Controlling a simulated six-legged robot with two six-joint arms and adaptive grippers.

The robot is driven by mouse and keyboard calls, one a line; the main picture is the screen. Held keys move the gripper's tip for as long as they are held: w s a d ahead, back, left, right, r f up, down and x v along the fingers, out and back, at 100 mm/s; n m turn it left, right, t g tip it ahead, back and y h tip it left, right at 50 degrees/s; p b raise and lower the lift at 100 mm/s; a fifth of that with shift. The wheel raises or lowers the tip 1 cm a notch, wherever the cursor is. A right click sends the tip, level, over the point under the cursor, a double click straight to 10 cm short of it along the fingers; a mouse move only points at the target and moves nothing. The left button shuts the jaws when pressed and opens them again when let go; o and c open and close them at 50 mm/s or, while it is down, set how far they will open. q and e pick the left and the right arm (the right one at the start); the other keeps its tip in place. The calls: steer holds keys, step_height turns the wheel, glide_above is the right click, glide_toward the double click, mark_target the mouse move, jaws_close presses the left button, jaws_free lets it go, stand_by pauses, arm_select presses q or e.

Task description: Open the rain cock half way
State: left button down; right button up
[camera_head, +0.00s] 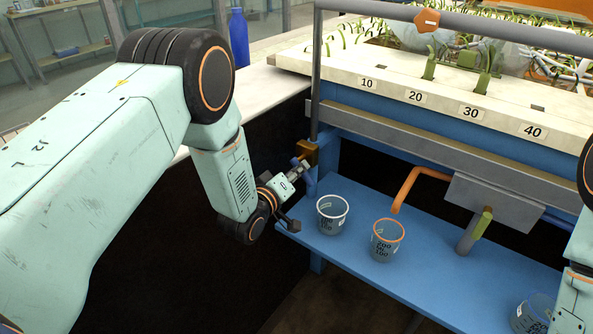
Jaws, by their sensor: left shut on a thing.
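The rain cock is a small brass valve body (308,151) on the grey upright pipe at the left end of the blue frame. A blue lever (310,182) shows just below it. My left gripper (301,171) reaches in from the left, right at the valve, and is shut on the blue lever. Its fingers hide part of the lever, so the exact lever angle is hard to tell. Part of my right arm shows at the right edge; its gripper is outside the picture.
Below the valve, a blue shelf (345,253) holds a white-rimmed cup (332,216) and an orange-rimmed cup (387,242), both close to my left gripper. An orange spout (412,185) hangs above them. Another clear cup (533,313) stands at the lower right. A numbered planted tray (450,98) lies above.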

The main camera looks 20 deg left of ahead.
arm_select(q)
steer(key=c, duration=1.3)
jaws_free()
steer(key=shift+w, duration=0.1)
steer(key=shift+o, duration=0.2)
steer(key=shift+s, duration=0.2)
steer(key=v, duration=1.1)
steer(key=shift+s, duration=0.4)
steer(key=shift+a+r, duration=0.1)
steer(key=shift+a, duration=0.05)
